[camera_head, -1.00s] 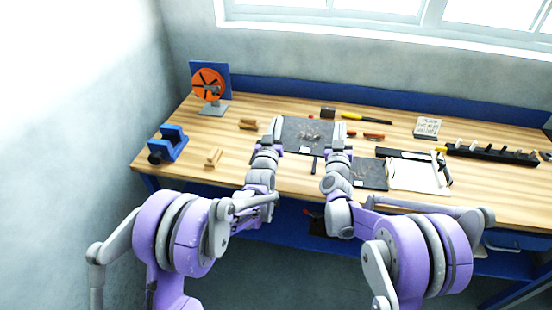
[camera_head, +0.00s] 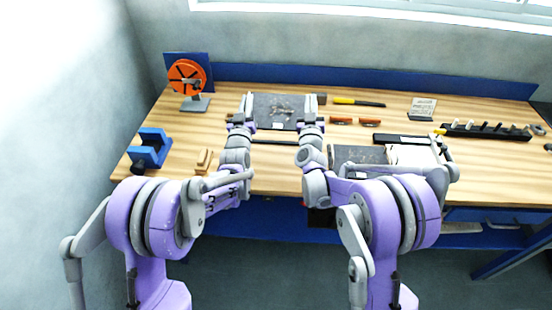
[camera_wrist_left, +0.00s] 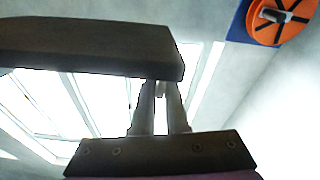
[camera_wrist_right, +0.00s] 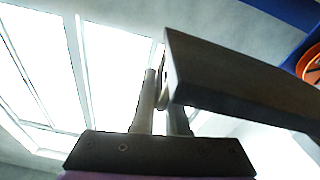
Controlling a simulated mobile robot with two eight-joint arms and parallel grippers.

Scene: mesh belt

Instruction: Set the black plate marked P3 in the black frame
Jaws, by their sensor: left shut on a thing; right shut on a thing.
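A dark plate (camera_head: 276,104) with a small pale label is held level between my two grippers, over the back middle of the bench. Its marking is too small to read. My left gripper (camera_head: 240,121) is shut at its left side and my right gripper (camera_head: 311,122) at its right side. In the left wrist view a dark slab (camera_wrist_left: 90,46) crosses the upper left; a similar slab (camera_wrist_right: 235,80) crosses the right wrist view. I cannot tell whether these are plate or gripper parts. A thin black bar (camera_head: 274,143) shows in front of the plate; I cannot identify the black frame surely.
A second dark plate (camera_head: 355,153) lies right of my right arm, beside a white sheet (camera_head: 410,156). An orange wheel (camera_head: 187,77) and blue vise (camera_head: 150,147) stand left. A wooden block (camera_head: 204,160), yellow-handled tool (camera_head: 358,102) and black rack (camera_head: 490,132) surround the work area.

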